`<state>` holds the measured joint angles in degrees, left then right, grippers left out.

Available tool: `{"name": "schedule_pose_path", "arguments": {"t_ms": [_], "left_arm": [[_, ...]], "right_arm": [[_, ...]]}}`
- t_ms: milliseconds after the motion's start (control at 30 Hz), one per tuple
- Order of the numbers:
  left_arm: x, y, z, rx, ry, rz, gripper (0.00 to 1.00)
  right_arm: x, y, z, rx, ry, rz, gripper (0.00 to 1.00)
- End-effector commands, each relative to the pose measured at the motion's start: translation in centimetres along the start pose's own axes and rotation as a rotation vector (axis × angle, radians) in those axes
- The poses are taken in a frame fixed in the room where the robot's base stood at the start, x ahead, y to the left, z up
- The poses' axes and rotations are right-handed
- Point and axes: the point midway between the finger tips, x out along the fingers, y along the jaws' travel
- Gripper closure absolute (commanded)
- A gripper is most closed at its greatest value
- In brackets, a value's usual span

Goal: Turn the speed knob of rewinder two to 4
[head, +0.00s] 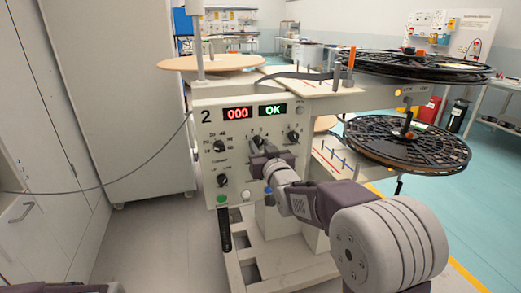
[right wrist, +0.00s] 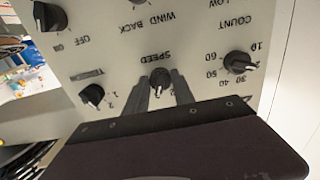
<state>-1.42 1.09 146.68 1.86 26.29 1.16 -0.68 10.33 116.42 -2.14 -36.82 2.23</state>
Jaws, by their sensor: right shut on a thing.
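Rewinder two has a cream control panel (head: 205,135) marked 2, with a red display reading 000 and a green one reading OK. The knob's setting is too small and covered to read.
Other black knobs sit close by: the count knob (right wrist: 238,62) and a knob at the panel's right (head: 293,136). Black reels (head: 408,144) stand at the right. A grey cable (head: 120,178) runs across the left. A cabinet (head: 115,90) stands at the left.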

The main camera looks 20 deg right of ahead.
Motion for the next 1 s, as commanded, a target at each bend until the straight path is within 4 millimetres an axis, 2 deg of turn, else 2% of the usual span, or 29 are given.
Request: {"name": "schedule_pose_path", "arguments": {"t_ms": [600, 1000], "left_arm": [[1.6, 0.0, 0.2, 0.000, 0.000, 0.000, 0.64], [2.0, 0.0, 0.2, 0.000, 0.000, 0.000, 0.64]], "right_arm": [[0.0, -0.1, 0.3, 0.549, -0.005, 0.001, 1.00], [0.0, -0.2, 0.2, 0.749, -0.005, 0.001, 1.00]]}}
